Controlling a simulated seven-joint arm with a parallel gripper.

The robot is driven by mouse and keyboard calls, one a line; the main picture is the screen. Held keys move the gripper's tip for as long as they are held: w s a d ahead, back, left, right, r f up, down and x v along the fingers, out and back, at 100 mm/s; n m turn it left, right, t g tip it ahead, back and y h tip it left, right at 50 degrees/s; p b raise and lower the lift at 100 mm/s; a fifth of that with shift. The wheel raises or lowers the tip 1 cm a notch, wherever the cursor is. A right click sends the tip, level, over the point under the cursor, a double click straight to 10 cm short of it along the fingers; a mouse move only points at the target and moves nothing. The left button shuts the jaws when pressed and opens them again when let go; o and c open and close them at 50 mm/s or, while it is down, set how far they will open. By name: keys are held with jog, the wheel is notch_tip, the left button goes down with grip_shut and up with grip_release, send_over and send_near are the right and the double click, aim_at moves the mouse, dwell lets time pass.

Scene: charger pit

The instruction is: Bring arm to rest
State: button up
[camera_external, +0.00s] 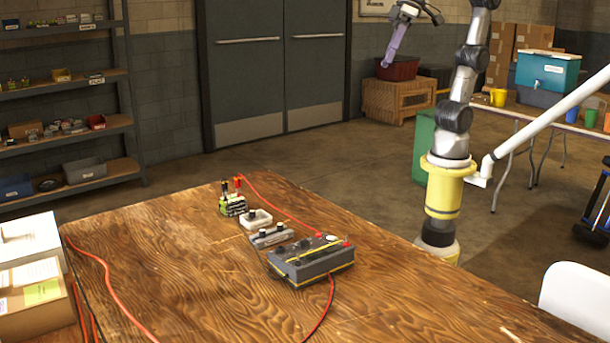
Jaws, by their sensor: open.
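My gripper (392,52) is at the top of the view, raised well above and behind the wooden table (190,300). Its purple-grey fingers point down, and nothing shows between them. It is open and apart from everything on the table. My arm stands at the table's far right edge, on a yellow and grey base, and its upper part leaves the top of the frame.
A grey and yellow charger box (312,260) sits mid-table beside small battery holders (270,236) and a battery pack with clips (232,203). Red cables cross the table. Boxes (32,265) stand at the left edge. The table's front right is clear.

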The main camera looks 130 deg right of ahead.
jog(key=s+a+f+n, duration=0.2)
jog(key=s+f+n, duration=0.6)
jog(key=s+f, duration=0.4)
jog(key=shift+f+n, duration=0.15)
jog(key=shift+n, duration=0.15)
